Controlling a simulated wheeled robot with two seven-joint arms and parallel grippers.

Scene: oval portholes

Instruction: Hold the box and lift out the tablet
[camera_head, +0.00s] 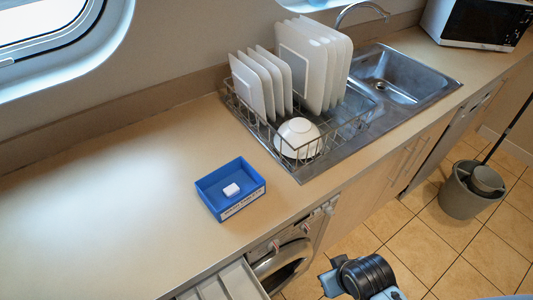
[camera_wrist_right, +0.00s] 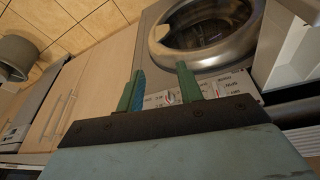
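A small open blue box (camera_head: 230,187) with a pale label on its front sits on the counter, left of the dish rack. A white tablet (camera_head: 232,189) lies inside it on the bottom. In the right wrist view my right gripper (camera_wrist_right: 160,82) has its two green fingers apart with nothing between them. It is away from the box, facing the cabinet fronts and the washing machine. Part of one of my arms shows at the bottom of the head view, below the counter edge. My left gripper does not show.
A wire dish rack (camera_head: 262,137) with white plates and a bowl (camera_head: 297,138) stands right of the box, beside the steel sink (camera_head: 400,82). The counter (camera_head: 100,200) left of the box is clear. A washing machine (camera_head: 283,262) and an open drawer (camera_head: 228,284) are below the front edge.

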